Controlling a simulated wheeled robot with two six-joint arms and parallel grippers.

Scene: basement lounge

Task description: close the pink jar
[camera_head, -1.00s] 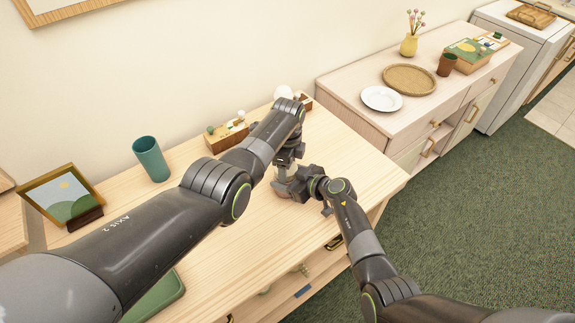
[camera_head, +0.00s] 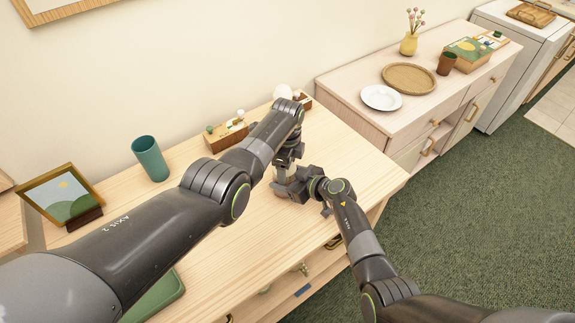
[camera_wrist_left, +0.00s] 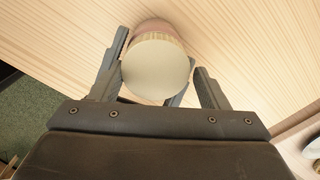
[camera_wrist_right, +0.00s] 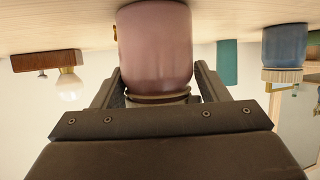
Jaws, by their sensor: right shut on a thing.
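The pink jar (camera_wrist_right: 155,45) stands on the wooden table. It also shows in the left wrist view (camera_wrist_left: 158,25), under its round cream lid (camera_wrist_left: 157,70) with a ribbed rim. I cannot tell whether the lid is fully seated. My left gripper (camera_head: 288,160) comes down over the jar from above. Its fingers are open on either side of the lid, the one on the left close to its edge. My right gripper (camera_head: 290,187) reaches in from the side and is shut on the pink jar. In the head view the arms and grippers mostly hide the jar.
A teal cup (camera_head: 150,158), a picture frame (camera_head: 62,197) and a wooden box (camera_head: 227,136) stand on the table. A blue jar (camera_wrist_right: 284,45) shows in the right wrist view. A bulb lamp (camera_wrist_right: 70,85) stands near the wall. The table front is largely clear.

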